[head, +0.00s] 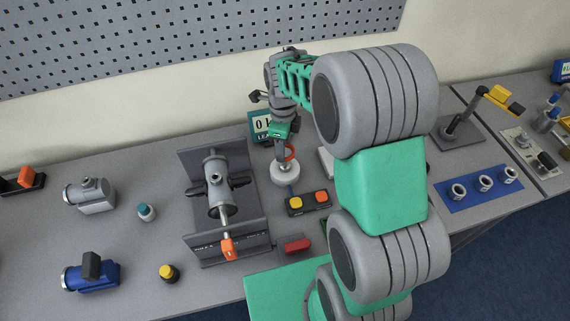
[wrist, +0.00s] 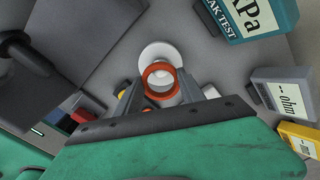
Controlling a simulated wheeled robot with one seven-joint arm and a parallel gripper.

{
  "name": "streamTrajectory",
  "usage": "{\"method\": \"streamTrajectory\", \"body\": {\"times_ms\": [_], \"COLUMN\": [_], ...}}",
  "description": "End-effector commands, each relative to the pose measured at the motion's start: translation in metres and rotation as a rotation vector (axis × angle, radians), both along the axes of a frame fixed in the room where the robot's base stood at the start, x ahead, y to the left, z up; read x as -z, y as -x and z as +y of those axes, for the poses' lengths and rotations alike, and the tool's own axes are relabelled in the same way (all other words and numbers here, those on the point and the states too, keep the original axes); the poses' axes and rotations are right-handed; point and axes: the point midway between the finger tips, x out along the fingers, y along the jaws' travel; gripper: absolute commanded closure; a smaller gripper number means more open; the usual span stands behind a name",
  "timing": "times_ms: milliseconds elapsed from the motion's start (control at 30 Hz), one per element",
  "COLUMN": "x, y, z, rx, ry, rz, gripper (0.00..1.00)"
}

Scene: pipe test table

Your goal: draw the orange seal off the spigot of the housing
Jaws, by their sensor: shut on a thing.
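The orange seal (wrist: 148,70) is an upright-looking ring between the two grey fingers of my gripper (wrist: 160,82). My gripper (head: 284,150) is shut on it, and the seal also shows in the head view (head: 291,153). A white round body (head: 285,175) with a disc-like top (wrist: 158,49) stands right below and beyond the seal. White shows through and behind the ring; I cannot tell whether the ring is still around a spigot or clear of it. A grey housing (head: 213,168) with side stubs sits in the dark fixture to the left, apart from my gripper.
The dark fixture (head: 250,213) has an orange-tipped lever (head: 228,248). A teal leak-test display (head: 259,124) stands behind my gripper. A button box (head: 307,202) and a red block (head: 297,245) are in front. Meters (wrist: 283,92) stand to the right in the wrist view.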

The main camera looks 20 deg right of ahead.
Motion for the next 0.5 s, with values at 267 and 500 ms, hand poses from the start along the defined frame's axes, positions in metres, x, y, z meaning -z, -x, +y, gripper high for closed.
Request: {"method": "streamTrajectory", "body": {"times_ms": [267,500], "x": [-0.022,-0.038], "y": [0.0,0.0], "z": [0.0,0.0], "rx": [0.0,0.0], "ry": [0.0,0.001], "rz": [0.0,-0.001], "gripper": [0.92,0.92]}}
